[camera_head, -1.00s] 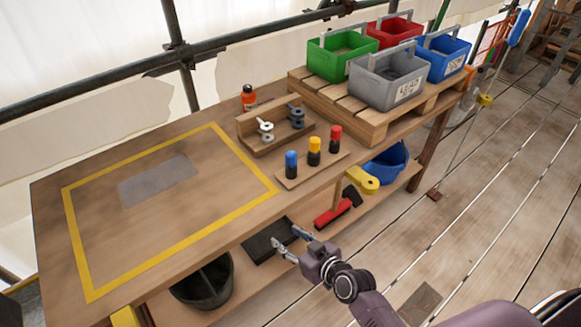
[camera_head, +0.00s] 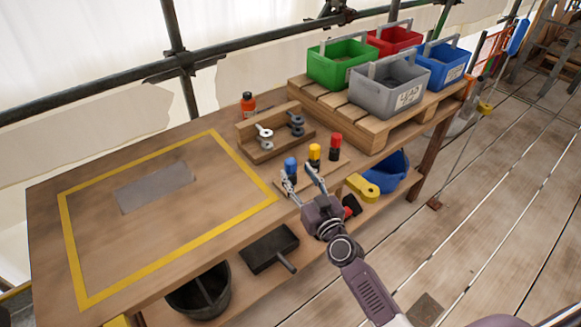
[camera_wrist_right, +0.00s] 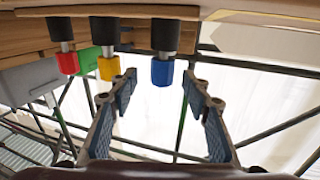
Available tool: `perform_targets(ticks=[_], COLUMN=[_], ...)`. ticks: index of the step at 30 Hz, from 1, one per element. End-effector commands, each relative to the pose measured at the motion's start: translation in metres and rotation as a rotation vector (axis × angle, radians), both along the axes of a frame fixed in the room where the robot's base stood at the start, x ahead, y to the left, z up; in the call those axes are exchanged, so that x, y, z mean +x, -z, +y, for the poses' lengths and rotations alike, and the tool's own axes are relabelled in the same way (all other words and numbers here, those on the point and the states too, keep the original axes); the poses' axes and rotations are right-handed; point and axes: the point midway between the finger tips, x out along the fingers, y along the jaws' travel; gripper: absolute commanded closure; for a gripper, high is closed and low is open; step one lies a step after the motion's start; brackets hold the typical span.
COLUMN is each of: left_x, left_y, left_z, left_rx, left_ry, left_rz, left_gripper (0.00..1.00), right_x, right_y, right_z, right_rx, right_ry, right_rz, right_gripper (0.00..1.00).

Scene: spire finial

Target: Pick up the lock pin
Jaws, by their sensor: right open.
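Three capped pieces stand upright in a row on a wooden strip (camera_head: 328,170) at the table's front edge: blue (camera_head: 290,164), yellow (camera_head: 314,152) and red (camera_head: 335,141). No label shows which thing is the lock pin. My right gripper (camera_head: 299,174) is open at the blue-capped piece, its fingers pointing at the row from the front. In the right wrist view the picture is upside down; the blue cap (camera_wrist_right: 162,73) shows between the spread fingertips (camera_wrist_right: 160,85), with yellow (camera_wrist_right: 109,68) and red (camera_wrist_right: 68,62) to the left. My left gripper is out of view.
A wooden rack (camera_head: 282,150) with silver and dark metal fittings stands behind the row. An orange bottle (camera_head: 248,104) is beyond it. Several bins sit on a pallet (camera_head: 375,128) at the back right. The yellow-outlined area (camera_head: 95,235) is free except for a grey plate (camera_head: 155,187).

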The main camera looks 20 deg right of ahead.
Motion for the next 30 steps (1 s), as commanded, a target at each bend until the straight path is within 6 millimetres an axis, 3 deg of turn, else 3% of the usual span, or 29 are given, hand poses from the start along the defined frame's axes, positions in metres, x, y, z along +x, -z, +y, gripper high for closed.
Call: perform_targets(ticks=[9,20,30], left_x=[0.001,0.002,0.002], left_y=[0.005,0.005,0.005], left_z=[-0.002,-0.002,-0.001], left_rx=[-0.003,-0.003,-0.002], left_ry=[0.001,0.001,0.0], left_rz=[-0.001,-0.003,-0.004], left_gripper=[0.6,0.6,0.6], right_x=[0.04,0.047,0.047], right_y=[0.002,0.002,0.002], right_z=[0.007,0.008,0.008], right_rx=[0.0,0.0,0.0], right_ry=[0.0,-0.001,-0.001], right_rz=[-0.001,0.0,0.001], right_gripper=[0.56,0.57,0.94])
